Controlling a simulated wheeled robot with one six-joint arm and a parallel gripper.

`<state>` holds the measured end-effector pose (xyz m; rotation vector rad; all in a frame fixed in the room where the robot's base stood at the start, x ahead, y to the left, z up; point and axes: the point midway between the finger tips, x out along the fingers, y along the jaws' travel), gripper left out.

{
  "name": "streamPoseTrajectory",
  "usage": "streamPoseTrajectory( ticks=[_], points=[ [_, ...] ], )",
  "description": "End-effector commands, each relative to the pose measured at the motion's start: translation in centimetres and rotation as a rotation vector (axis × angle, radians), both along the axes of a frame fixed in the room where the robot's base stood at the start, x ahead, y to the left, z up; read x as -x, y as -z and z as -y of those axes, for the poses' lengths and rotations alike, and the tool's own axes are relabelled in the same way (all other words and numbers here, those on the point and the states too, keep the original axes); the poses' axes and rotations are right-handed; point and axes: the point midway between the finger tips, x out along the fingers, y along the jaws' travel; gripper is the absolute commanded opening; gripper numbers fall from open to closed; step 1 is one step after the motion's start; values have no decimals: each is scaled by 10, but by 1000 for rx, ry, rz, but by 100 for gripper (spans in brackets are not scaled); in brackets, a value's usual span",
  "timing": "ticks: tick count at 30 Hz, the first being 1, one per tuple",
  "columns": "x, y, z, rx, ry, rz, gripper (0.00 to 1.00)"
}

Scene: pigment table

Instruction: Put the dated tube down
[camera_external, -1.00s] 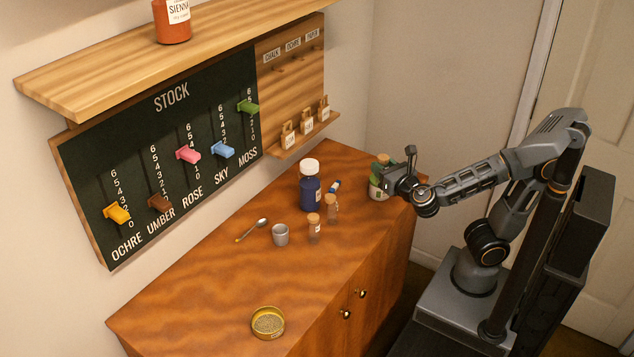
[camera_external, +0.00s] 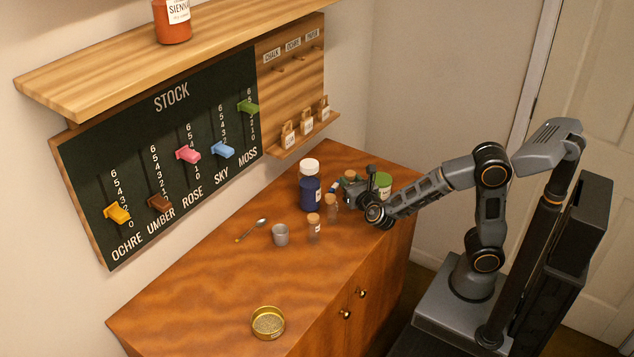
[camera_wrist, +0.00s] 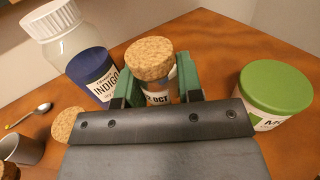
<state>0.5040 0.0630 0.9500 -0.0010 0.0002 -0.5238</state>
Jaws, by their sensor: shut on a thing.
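My gripper (camera_external: 353,187) is low over the right end of the wooden cabinet top. In the wrist view its green-padded fingers (camera_wrist: 160,90) are shut on the dated tube (camera_wrist: 157,98), a small corked glass tube. Part of its label reads "OCT". The tube looks roughly upright between the fingers. Its cork (camera_external: 350,174) shows in the external view, while its lower part is hidden by my gripper. I cannot tell whether its bottom touches the cabinet top.
A green-lidded jar (camera_external: 383,184) stands close right of my gripper. A white-capped blue jar (camera_external: 310,190) labelled INDIGO stands to the left. Two corked vials, one nearer (camera_external: 314,229) and one farther (camera_external: 331,207), stand nearby, with a grey cup (camera_external: 280,235). The front-left cabinet top (camera_external: 205,290) is mostly clear.

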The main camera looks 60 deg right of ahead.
Motion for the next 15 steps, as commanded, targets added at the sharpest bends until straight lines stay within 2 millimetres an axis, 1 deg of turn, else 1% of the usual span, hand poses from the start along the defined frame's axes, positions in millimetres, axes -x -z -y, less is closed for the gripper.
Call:
streamPoseTrajectory(
  ticks=[1,8,10,15],
  points=[
    [-3,4,0,1,1,0,12],
    [-9,11,-1,-1,1,1,12],
    [-13,17,-1,0,2,-1,12],
    [-12,40,-1,1,0,-3,12]
  ],
)
